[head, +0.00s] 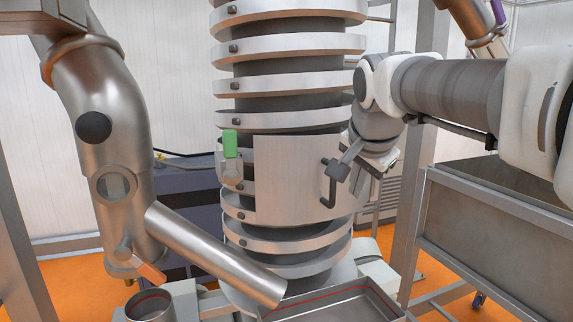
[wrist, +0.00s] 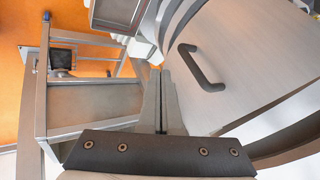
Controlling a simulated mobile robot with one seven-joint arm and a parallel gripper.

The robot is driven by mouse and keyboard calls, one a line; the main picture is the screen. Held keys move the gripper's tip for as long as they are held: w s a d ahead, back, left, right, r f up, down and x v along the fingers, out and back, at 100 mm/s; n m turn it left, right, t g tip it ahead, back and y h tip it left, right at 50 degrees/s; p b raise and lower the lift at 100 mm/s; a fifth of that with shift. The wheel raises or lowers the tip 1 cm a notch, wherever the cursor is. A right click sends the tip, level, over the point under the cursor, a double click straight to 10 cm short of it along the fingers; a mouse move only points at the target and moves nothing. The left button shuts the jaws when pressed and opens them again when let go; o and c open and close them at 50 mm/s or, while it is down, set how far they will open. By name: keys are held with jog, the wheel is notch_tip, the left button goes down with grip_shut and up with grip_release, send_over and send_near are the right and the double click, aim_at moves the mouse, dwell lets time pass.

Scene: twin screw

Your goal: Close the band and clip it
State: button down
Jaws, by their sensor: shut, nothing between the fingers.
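The band (head: 290,180) is a smooth grey metal panel across the front of the ringed column. A dark bar handle (head: 328,183) stands near its right edge and also shows in the wrist view (wrist: 200,70). A clip with a green lever (head: 230,144) sits on the column beside the band's left edge; its lever points up. I cannot tell whether that edge is flush with the column. My gripper (head: 342,166) is shut and empty, close to the handle in the head view. In the wrist view its fingers (wrist: 161,78) lie left of the handle, apart from it.
Several protruding rings (head: 290,47) circle the column above and below the band. A steel pipe (head: 215,253) slants across the lower left. An open tray (head: 345,303) lies below the column. A metal bin (head: 490,220) stands at the right, beneath my arm.

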aim_at(331, 185)
jog(key=w, duration=0.1)
jog(key=w+a, duration=0.1)
jog(key=w+a+p, duration=0.1)
jog(key=w, duration=0.1)
jog(key=shift+f, duration=0.35)
jog(key=shift+w+a+r, duration=0.1)
jog(key=shift+w+a, duration=0.5)
jog(key=shift+a, duration=0.15)
jog(key=shift+a+r, duration=0.1)
jog(key=shift+a, duration=0.1)
jog(key=shift+s, duration=0.1)
